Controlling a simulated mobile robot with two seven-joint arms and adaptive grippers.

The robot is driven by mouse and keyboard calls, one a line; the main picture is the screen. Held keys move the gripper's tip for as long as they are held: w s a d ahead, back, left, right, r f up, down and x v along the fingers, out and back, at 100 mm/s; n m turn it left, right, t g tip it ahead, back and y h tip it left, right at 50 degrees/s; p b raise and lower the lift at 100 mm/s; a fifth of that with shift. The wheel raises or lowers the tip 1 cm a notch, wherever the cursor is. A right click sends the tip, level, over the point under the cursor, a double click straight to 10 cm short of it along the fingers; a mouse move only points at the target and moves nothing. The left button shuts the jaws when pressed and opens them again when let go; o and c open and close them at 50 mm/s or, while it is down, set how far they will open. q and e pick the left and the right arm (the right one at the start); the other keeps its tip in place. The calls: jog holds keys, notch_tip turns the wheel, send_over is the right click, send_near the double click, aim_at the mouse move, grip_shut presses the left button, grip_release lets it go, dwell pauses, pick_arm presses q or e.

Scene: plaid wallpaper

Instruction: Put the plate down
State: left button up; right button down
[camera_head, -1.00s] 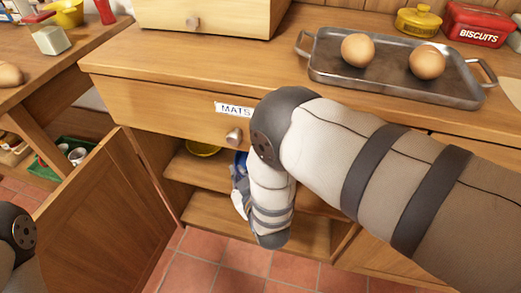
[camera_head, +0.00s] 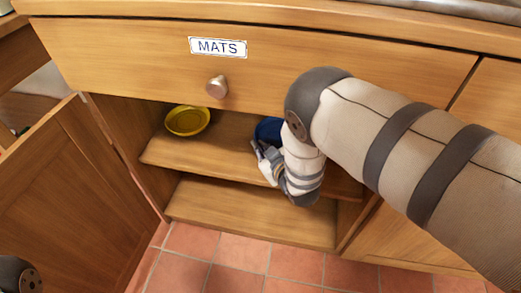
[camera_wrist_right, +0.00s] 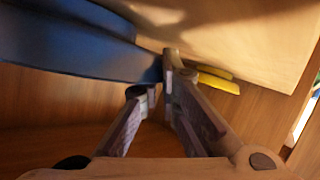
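A blue plate (camera_head: 268,130) is inside the open cupboard, by the upper shelf (camera_head: 225,145). It is partly hidden behind my right arm. My right gripper (camera_head: 262,158) reaches into the cupboard. In the right wrist view the blue plate (camera_wrist_right: 75,45) comes in from the left, and its edge lies between the close-set fingertips of my right gripper (camera_wrist_right: 155,85), which look shut on it. Whether the plate touches the shelf cannot be told. A yellow plate (camera_head: 188,120) sits on the upper shelf, to the left. My left gripper is out of view.
The open cupboard door (camera_head: 75,195) stands at the left. A closed drawer labelled MATS (camera_head: 217,47), with a round knob (camera_head: 216,87), is above the opening. The lower shelf (camera_head: 250,212) looks bare. Tiled floor (camera_head: 240,260) lies in front.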

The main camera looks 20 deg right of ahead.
jog(key=shift+f, duration=0.15)
jog(key=c, duration=1.8)
grip_release()
